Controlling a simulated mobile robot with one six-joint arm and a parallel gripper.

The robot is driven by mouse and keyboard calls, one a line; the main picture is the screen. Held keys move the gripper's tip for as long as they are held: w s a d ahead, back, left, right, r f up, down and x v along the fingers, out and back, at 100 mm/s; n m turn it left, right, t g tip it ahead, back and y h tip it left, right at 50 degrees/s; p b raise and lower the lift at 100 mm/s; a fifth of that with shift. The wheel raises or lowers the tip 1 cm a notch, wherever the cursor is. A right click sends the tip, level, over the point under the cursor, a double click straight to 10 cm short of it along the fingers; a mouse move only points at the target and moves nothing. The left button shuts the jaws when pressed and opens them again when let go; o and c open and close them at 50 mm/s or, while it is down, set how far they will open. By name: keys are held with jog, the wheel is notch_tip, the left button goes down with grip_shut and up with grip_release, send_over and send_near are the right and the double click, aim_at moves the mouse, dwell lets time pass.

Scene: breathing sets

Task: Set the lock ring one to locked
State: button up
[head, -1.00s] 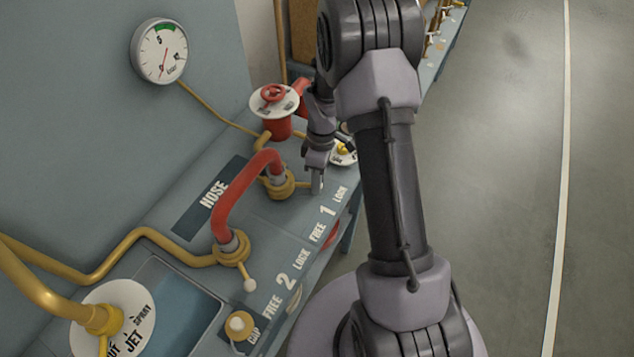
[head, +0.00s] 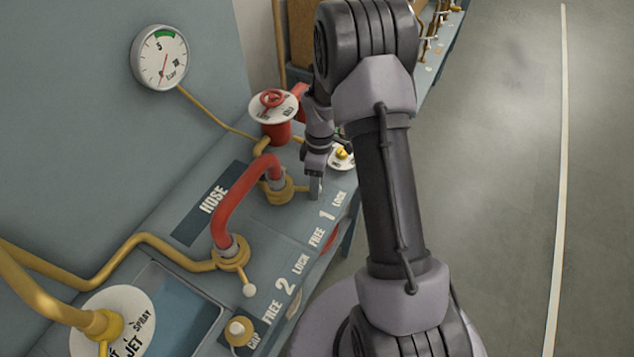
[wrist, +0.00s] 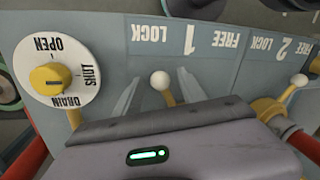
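Lock ring one (head: 280,192) is a brass collar at the far end of the red hose pipe (head: 236,192). Its brass lever ends in a white ball knob (wrist: 160,80), seen in the wrist view below the upside-down words LOCK, 1, FREE, nearer the LOCK side. My gripper (head: 316,188) is low over the bench at the lever's end; it also shows in the wrist view (wrist: 158,92). Its two grey fingers are apart, one on each side of the knob. I cannot tell whether either touches the lever. The ring itself is hidden in the wrist view by my gripper body.
Lock ring two (head: 230,252) has its own white-knobbed lever (head: 249,290). A yellow OPEN/SHUT drain knob (wrist: 50,79) stands close to my gripper. A red valve (head: 274,105) stands behind, and a gauge (head: 159,57) is on the wall panel. Open floor lies right.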

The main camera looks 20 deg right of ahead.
jog(key=shift+r, duration=0.1)
notch_tip(320, 180, up, 17)
jog(key=w+d+p, duration=0.2)
jog(key=p, duration=0.3)
jog(key=shift+w, duration=0.3)
